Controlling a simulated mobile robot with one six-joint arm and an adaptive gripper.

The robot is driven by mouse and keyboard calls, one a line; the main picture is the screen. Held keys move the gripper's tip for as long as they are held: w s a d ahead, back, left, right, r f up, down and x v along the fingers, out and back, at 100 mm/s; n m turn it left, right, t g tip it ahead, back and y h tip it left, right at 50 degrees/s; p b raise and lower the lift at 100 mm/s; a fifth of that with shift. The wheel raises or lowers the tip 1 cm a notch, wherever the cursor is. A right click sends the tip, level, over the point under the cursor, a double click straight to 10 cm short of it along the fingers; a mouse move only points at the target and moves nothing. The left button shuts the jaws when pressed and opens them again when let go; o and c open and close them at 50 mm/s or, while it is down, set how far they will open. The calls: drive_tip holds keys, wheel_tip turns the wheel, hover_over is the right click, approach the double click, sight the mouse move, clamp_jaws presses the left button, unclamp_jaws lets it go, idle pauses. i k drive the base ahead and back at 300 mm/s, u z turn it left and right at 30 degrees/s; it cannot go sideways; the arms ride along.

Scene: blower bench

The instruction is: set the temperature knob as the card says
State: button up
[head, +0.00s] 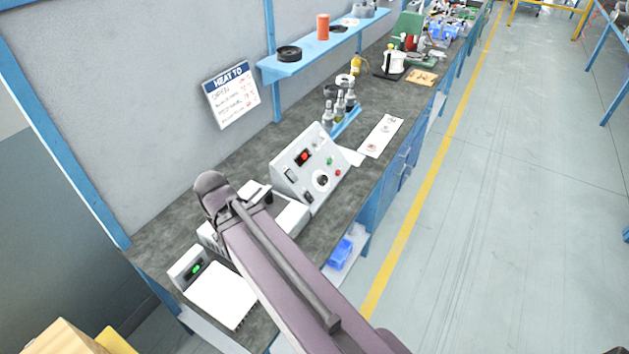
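The card (232,95) headed "HEAT TO" hangs on the grey wall. It has several handwritten lines with red marks at right, too small to read. A light grey control box (290,165) stands on the bench with a sloped front panel. The panel carries a red lit display (304,157), a round knob with a white dial (321,180), small green and red buttons and dark switches. The knob's setting cannot be read. My arm crosses the front of the bench, left of and below the box. I cannot make out my gripper's fingers.
A white scale (222,296) with a green display sits at the near bench end. A blue rack of bottles (345,122) and a white sheet (381,136) lie beyond the box. A blue shelf (310,52) juts from the wall.

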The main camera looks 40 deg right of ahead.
sight(322, 180)
drive_tip(key=u, duration=0.2)
drive_tip(key=k, duration=1.5)
drive_tip(key=z, duration=0.6)
drive_tip(key=i, duration=1)
